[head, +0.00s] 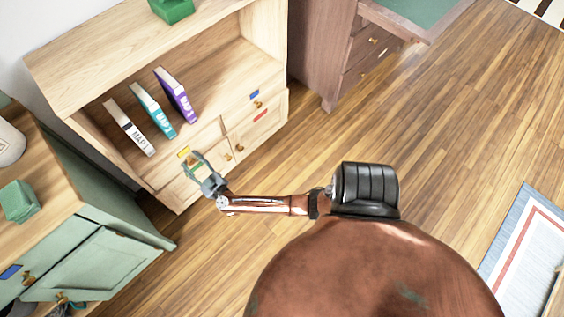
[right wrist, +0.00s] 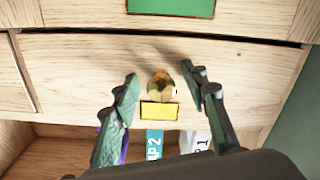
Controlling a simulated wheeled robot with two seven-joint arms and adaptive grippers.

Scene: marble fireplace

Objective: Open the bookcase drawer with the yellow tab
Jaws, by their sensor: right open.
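The wooden bookcase (head: 140,62) stands at upper left in the head view. Its drawer with the yellow tab (head: 184,152) is below the book shelf, on the left side. In the right wrist view the pale drawer front (right wrist: 80,72) carries a round brass knob (right wrist: 161,85) beside the yellow tab (right wrist: 159,111). The drawer looks closed. My right gripper (head: 196,158) is open at this drawer front. Its fingers (right wrist: 160,74) stand on either side of the knob; contact cannot be told. My left gripper is not in view.
A green tab (right wrist: 172,6) marks the neighbouring front. Blue (head: 254,95) and red (head: 260,115) tabs mark fronts to the right. Several books (head: 152,109) lean on the shelf. A green cabinet (head: 110,258) stands at left, a dark desk (head: 330,50) at right. Open floor (head: 440,130) lies right.

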